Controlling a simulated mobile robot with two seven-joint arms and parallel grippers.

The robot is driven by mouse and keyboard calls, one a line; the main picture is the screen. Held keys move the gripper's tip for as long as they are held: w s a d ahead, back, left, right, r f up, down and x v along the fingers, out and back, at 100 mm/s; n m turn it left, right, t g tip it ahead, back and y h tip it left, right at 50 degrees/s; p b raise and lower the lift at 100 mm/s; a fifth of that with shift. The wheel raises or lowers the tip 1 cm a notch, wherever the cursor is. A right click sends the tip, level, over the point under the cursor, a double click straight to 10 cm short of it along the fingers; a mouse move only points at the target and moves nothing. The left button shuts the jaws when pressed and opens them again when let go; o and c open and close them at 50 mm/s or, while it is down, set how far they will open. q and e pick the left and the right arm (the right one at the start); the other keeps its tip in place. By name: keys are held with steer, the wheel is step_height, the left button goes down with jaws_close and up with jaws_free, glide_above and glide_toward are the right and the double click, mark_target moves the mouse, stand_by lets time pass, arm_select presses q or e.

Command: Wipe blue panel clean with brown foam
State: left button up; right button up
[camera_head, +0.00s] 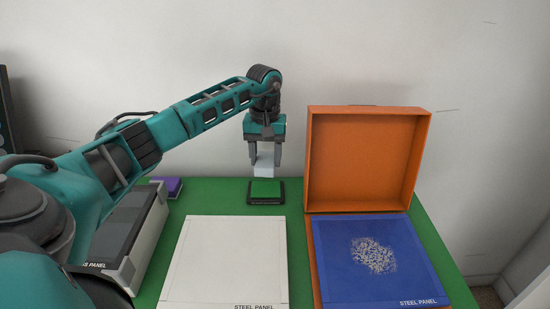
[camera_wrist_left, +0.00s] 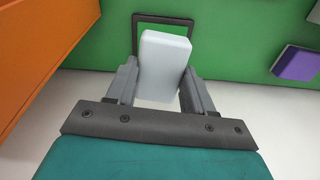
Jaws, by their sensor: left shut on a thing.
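The blue panel (camera_head: 330,240), labelled "STEEL PANEL", lies in the front part of an open orange case. A speckled whitish patch (camera_head: 373,255) covers its middle. My left gripper (camera_head: 265,163) is shut on a pale grey block (camera_head: 265,170), held upright above a black-framed green pad at the back of the table. The same block (camera_wrist_left: 163,62) stands between the fingers in the left wrist view. I see no brown foam in either view. My right gripper is not in view.
The orange case (camera_head: 367,110) has its lid raised at the back. A white panel (camera_head: 227,255) lies left of it. The green pad (camera_head: 266,190) sits behind them. A grey-white box (camera_head: 150,230) and a purple block (camera_head: 173,184) are at left.

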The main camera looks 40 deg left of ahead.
arm_select(q)
steer(key=shift+a+f, duration=0.15)
steer(key=shift+f, duration=0.1)
steer(key=shift+f+b, duration=0.9)
steer(key=shift+b, duration=0.05)
step_height(320, 180, down, 4)
steer(key=b, duration=0.3)
steer(key=shift+r, duration=0.25)
steer(key=shift+f, duration=0.3)
steer(key=shift+f+b, duration=0.35)
steer(key=shift+b, duration=0.05)
step_height(320, 180, up, 7)
steer(key=p, duration=0.6)
steer(key=shift+s, duration=0.1)
stand_by(0.6)
